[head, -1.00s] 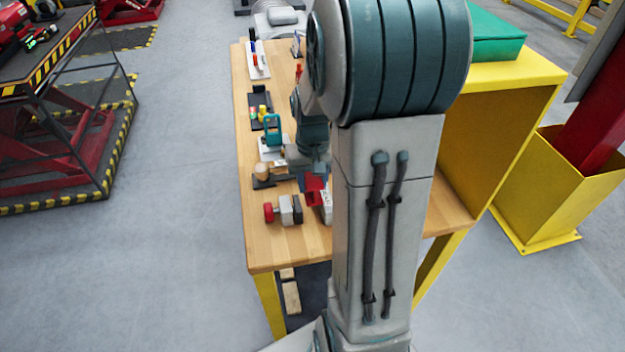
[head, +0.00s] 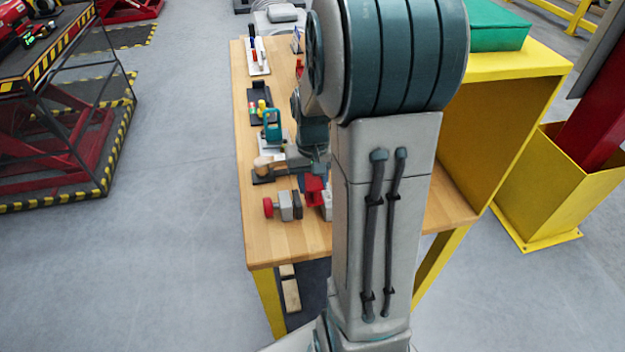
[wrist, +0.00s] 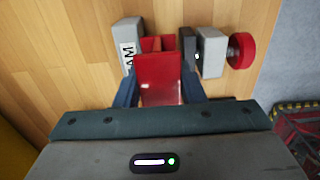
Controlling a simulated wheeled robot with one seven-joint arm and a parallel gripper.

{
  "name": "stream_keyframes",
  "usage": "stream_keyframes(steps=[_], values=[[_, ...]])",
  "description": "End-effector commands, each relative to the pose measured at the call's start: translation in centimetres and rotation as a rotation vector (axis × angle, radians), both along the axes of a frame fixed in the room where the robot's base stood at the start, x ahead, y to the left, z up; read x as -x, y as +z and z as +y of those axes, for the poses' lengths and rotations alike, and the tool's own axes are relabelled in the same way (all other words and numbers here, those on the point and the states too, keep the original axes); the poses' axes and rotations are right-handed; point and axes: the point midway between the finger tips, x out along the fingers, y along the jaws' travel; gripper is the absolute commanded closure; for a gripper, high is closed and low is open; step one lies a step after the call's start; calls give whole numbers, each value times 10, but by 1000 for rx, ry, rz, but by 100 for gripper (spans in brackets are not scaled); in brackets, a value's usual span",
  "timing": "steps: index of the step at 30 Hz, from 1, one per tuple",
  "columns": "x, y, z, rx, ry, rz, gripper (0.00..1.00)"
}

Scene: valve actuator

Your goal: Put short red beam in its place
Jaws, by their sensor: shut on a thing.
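The short red beam (wrist: 160,72) is between the two dark fingers of my gripper (wrist: 158,92) in the wrist view. It also shows in the head view (head: 314,186), just below the wrist of my arm. My gripper is shut on it. A vise-like holder lies beyond it, with a pale block lettered "AM" (wrist: 127,46) on the left, and a dark jaw (wrist: 188,45), grey block (wrist: 211,52) and red knob (wrist: 242,51) on the right. More red shows between the blocks behind the beam. Contact between beam and holder cannot be told.
Further along the wooden table (head: 285,245) stand a teal-handled item (head: 272,126), a dark tray (head: 259,105) and a white tray (head: 258,57). A yellow shelf (head: 505,120) is on the right. The near-left table surface is clear.

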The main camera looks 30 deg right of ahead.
Motion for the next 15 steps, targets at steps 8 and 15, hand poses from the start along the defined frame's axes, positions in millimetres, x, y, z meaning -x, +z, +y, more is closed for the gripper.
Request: stream_keyframes(steps=[8,15], values=[[0,-8,0,0,0,-1,100],[0,-13,0,0,0,-1,100]])
